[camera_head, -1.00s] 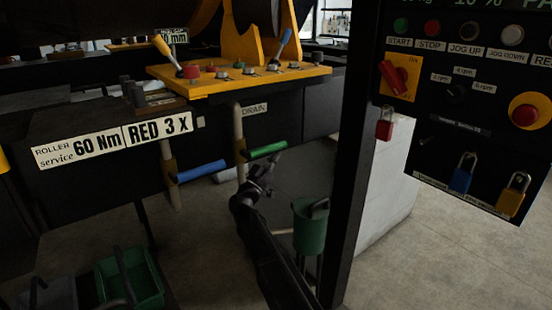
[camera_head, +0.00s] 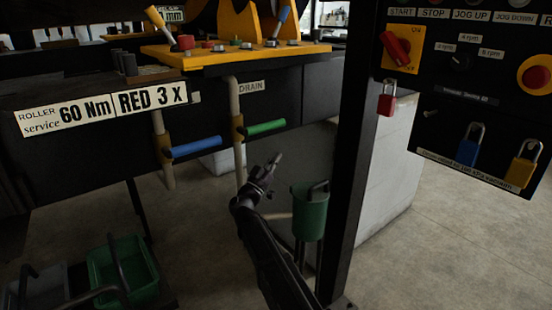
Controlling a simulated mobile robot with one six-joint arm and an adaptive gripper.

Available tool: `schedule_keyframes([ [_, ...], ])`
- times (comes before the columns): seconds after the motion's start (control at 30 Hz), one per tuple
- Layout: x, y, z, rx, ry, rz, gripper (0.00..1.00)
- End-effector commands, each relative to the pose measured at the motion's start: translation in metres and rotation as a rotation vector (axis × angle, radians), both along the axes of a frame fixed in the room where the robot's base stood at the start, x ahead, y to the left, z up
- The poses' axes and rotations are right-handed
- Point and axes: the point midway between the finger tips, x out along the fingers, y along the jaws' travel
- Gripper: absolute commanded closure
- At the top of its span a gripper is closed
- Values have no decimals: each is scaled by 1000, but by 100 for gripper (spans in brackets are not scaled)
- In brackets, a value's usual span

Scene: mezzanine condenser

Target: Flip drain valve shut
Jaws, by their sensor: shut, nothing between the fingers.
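Under the dark bench, a valve with a green lever (camera_head: 264,128) sits on a pale vertical pipe (camera_head: 235,100), just below the DRAIN label (camera_head: 250,87). The green lever points right, roughly level, across the pipe. A second valve with a blue lever (camera_head: 195,147) is on another pipe to its left, its lever also about level. My gripper (camera_head: 274,162) is shut and empty. It is below the green lever in the picture and appears apart from it; the depth between them is hard to tell.
A dark post (camera_head: 352,150) stands right of my arm, with a control panel (camera_head: 460,90) carrying padlocks beyond it. A green bucket (camera_head: 310,212) hangs close right of my arm. A green crate (camera_head: 120,270) is on the lower left. Bare floor shows between.

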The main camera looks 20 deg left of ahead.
Motion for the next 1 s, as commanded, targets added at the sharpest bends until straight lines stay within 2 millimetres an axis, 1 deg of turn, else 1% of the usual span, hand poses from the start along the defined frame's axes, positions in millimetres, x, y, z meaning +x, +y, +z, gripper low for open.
schedule_keyframes([
  [0.03,-1,-1,-9,0,0,0,100],
  [0.6,-6,-9,-55,0,0,-1,100],
  [0.8,-7,-11,-63,0,0,-2,100],
  [1.0,-7,-12,-64,0,0,-2,100],
])
